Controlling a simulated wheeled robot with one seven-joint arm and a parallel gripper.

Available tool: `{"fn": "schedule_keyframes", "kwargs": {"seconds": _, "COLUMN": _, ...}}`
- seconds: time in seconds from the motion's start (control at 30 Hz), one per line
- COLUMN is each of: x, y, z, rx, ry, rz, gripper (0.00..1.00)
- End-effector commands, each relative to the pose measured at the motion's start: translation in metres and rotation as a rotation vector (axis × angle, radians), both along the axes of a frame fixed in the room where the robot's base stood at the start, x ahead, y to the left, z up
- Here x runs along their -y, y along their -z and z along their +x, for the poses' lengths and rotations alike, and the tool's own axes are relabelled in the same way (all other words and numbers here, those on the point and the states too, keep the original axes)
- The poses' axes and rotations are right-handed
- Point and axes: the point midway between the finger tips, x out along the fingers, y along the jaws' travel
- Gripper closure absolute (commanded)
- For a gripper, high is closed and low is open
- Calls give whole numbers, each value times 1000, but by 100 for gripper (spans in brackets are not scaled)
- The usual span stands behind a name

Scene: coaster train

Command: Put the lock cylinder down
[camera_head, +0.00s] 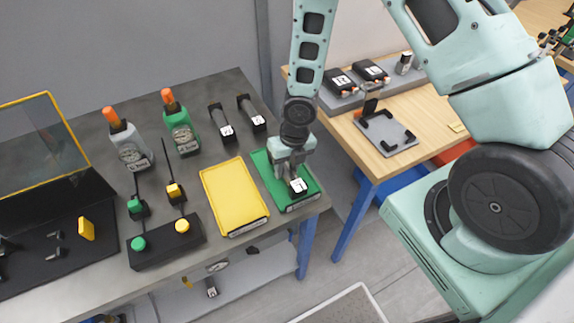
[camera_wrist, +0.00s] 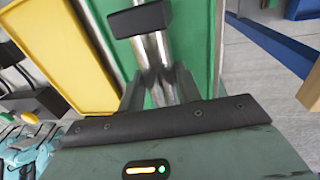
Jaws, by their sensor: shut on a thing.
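The lock cylinder shows in the head view as a dark block with a white label (camera_head: 298,186) under my gripper (camera_head: 290,170). In the wrist view it is a shiny metal cylinder (camera_wrist: 158,50) with a black end. My gripper (camera_wrist: 160,95) is shut on it. It is over the green tray (camera_head: 268,174) at the right end of the grey table; the tray also shows in the wrist view (camera_wrist: 200,30). I cannot tell whether the cylinder touches the tray.
A yellow tray (camera_head: 234,196) lies just left of the green one. Two labelled dark cylinders (camera_head: 222,122) and two bottles with orange tops (camera_head: 127,142) stand behind. A black box with green and yellow buttons (camera_head: 166,243) is at the front left. A wooden table (camera_head: 360,155) is to the right.

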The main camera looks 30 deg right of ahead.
Motion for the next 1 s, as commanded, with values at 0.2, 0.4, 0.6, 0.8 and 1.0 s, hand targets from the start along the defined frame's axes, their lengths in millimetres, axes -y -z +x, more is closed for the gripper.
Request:
{"fn": "schedule_keyframes", "kwargs": {"seconds": 0.2, "x": 0, "y": 1, "z": 0, "rx": 0, "ry": 0, "rz": 0, "gripper": 44}}
{"fn": "schedule_keyframes", "kwargs": {"seconds": 0.4, "x": 0, "y": 0, "z": 0, "rx": 0, "ry": 0, "rz": 0, "gripper": 44}}
{"fn": "schedule_keyframes", "kwargs": {"seconds": 0.6, "x": 3, "y": -18, "z": 1, "rx": 1, "ry": 5, "rz": 3, "gripper": 44}}
{"fn": "schedule_keyframes", "kwargs": {"seconds": 0.8, "x": 10, "y": -58, "z": 1, "rx": 2, "ry": 5, "rz": 3, "gripper": 44}}
{"fn": "schedule_keyframes", "kwargs": {"seconds": 1.0, "x": 15, "y": -93, "z": 1, "rx": 2, "ry": 4, "rz": 1, "gripper": 44}}
